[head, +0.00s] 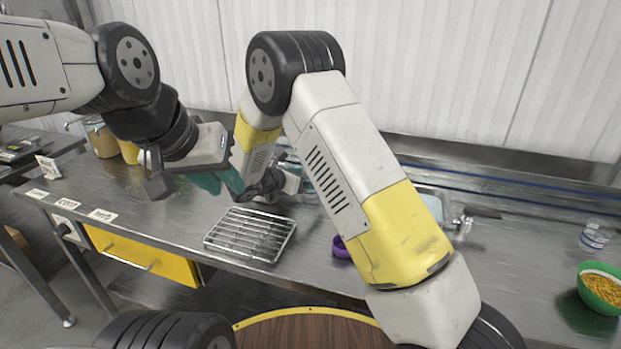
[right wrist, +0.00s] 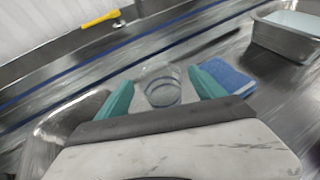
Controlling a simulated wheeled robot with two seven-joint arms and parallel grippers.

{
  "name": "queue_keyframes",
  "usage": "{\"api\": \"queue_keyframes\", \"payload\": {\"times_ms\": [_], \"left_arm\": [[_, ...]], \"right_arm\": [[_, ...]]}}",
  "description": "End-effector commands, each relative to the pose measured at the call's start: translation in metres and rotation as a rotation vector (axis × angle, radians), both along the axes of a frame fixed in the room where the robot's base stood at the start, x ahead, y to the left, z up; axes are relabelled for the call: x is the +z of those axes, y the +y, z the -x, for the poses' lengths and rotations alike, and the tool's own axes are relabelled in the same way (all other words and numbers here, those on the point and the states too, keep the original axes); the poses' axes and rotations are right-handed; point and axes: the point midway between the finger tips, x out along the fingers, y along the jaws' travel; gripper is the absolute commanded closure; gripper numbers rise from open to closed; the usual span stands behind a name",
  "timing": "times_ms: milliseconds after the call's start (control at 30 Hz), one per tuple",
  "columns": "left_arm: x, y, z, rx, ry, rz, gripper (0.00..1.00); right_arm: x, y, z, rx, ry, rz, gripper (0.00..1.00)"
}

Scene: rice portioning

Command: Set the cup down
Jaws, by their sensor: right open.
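A clear glass cup (right wrist: 161,84) stands upright on the steel counter in the right wrist view. It shows between the two teal fingers of my right gripper (right wrist: 157,96), which is open; whether the fingers touch it is unclear. In the head view my right arm hides most of that area. My left gripper (head: 220,184) hangs above the counter at the left, its teal fingers pointing down to the right. I see nothing held in it, but its opening is not clear.
A wire rack (head: 250,234) lies near the counter's front edge, with a purple item (head: 341,247) to its right. A green bowl (head: 601,288) and another glass (head: 594,236) stand far right.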

Motion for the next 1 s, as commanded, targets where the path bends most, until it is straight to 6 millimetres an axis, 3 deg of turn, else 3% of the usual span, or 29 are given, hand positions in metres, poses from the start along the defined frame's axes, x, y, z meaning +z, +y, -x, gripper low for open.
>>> {"api": "queue_keyframes", "payload": {"times_ms": [100,333,700,1000], "left_arm": [[0.0000,0.0000,0.0000,0.000,0.000,0.000,0.71],[0.0000,0.0000,0.0000,0.000,0.000,0.000,0.71],[0.0000,0.0000,0.0000,0.000,0.000,0.000,0.71],[0.0000,0.0000,0.0000,0.000,0.000,0.000,0.71]], "right_arm": [[-0.0056,-0.0100,-0.0111,-0.001,0.000,0.000,0.21],[-0.0064,-0.0111,-0.0130,0.000,-0.001,-0.001,0.21],[-0.0063,-0.0110,-0.0127,0.000,-0.001,-0.001,0.92],[-0.0043,-0.0112,-0.0127,-0.001,-0.001,-0.001,0.93]]}}
